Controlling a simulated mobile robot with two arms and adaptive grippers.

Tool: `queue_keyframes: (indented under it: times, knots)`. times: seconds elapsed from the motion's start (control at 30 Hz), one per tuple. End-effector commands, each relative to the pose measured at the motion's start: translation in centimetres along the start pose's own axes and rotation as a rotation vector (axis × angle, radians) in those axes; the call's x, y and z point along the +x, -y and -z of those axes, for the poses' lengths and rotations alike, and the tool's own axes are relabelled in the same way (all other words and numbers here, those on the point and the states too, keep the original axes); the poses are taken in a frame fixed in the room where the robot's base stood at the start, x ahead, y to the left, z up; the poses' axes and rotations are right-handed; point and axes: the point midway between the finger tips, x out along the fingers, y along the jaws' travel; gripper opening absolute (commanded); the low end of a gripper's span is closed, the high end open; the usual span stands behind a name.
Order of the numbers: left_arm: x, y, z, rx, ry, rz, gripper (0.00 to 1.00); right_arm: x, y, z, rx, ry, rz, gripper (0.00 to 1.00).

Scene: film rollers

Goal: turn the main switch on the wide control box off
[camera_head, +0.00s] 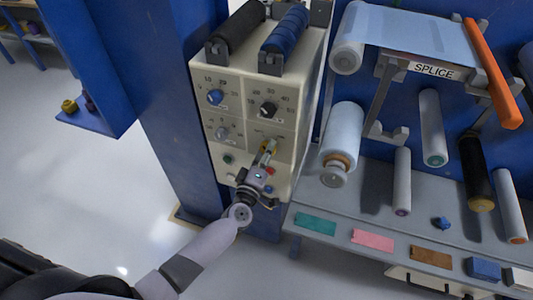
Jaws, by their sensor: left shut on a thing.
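The wide control box (240,127) is cream-coloured and stands on the blue frame at the centre of the head view. Its front has a blue knob (215,97), a black knob (268,109) and a grey knob (221,133). At the lower right of the panel is a yellow switch (265,146), taken to be the main switch. My left gripper (267,152) is shut on this switch, coming from below. The fingers hide most of the switch, so its setting cannot be read. My right gripper is not in view.
A black roller (238,25) and a blue roller (286,28) lie on top of the box. A green button (228,159) sits left of my gripper. To the right, a grey shelf (340,208) holds several rollers and coloured pieces. Open floor lies at left.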

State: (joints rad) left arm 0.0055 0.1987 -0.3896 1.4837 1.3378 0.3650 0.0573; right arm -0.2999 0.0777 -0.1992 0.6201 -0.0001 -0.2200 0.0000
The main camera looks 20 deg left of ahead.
Motion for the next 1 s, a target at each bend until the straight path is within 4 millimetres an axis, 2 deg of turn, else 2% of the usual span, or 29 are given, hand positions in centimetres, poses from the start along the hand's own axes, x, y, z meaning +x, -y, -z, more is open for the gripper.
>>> queue_keyframes:
  times: [0.3,0.8,0.83,1.0]
  knots:
    - [-0.05,0.07,-0.03,-0.103,0.0,0.001,0.14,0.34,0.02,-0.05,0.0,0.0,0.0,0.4]
    - [-0.03,0.04,0.01,-0.122,-0.001,0.001,0.14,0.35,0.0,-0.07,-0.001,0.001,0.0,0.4]
    - [-0.03,0.04,0.01,-0.122,-0.001,0.001,0.43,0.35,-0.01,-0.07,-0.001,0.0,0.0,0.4]
    - [-0.02,0.03,0.02,-0.121,-0.001,0.001,0.55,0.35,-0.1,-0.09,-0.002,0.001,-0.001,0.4]
